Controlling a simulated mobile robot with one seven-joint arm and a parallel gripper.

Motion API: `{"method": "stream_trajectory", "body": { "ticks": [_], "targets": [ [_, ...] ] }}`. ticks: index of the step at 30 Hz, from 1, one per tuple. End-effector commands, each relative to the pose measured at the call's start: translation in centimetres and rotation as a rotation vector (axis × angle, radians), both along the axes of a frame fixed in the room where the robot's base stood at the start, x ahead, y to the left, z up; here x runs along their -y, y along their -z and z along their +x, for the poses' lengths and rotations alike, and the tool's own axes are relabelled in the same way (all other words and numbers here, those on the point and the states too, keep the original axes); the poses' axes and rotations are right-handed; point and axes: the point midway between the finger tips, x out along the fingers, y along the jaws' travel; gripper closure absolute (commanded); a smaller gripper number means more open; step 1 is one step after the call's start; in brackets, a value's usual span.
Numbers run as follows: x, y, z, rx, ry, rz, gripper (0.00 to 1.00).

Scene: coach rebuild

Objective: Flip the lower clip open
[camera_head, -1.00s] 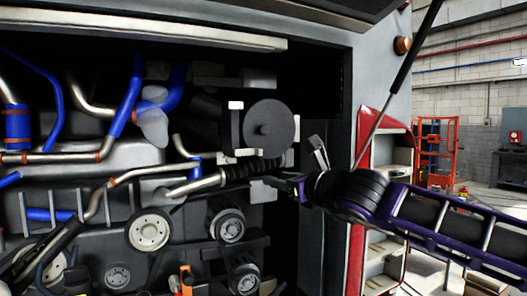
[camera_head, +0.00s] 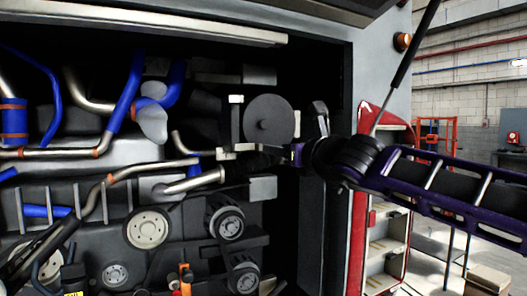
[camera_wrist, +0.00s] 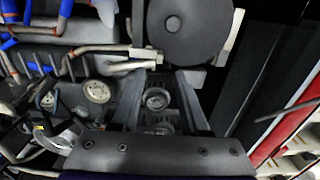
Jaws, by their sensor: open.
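A dark round canister (camera_head: 268,121) sits in the engine bay; it fills the upper middle of the wrist view (camera_wrist: 178,22). A pale small piece (camera_head: 226,156) at its lower left looks like the lower clip; it also shows in the wrist view (camera_wrist: 146,53). I cannot tell whether it is latched. Another pale piece (camera_head: 236,99) stands at the upper left. My gripper (camera_wrist: 164,74) is open and empty, its two grey fingers apart just below the canister. In the head view my gripper (camera_head: 284,157) is dark and partly lost against the bay, right of the lower pale piece.
A metal pipe (camera_head: 196,181) runs to a dark hose left of my gripper. Pulleys (camera_head: 227,222) sit below. Blue hoses (camera_head: 128,92) fill the left. The bay's right wall and a red-edged shelf (camera_head: 388,240) stand close beside my arm.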

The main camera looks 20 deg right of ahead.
Motion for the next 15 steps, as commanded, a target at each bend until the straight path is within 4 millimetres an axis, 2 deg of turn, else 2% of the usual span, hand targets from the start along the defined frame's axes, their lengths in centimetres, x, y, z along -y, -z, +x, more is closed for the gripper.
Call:
{"method": "stream_trajectory", "body": {
  "ticks": [1, 9, 15],
  "targets": [
    [-0.2, 0.2, 1.1, -0.003, -0.001, -0.002, 0.55],
    [-0.4, 0.0, 6.0, 0.000, -0.002, -0.002, 0.55],
    [-0.3, 0.0, 7.8, 0.000, -0.002, 0.001, 0.55]
  ]
}}
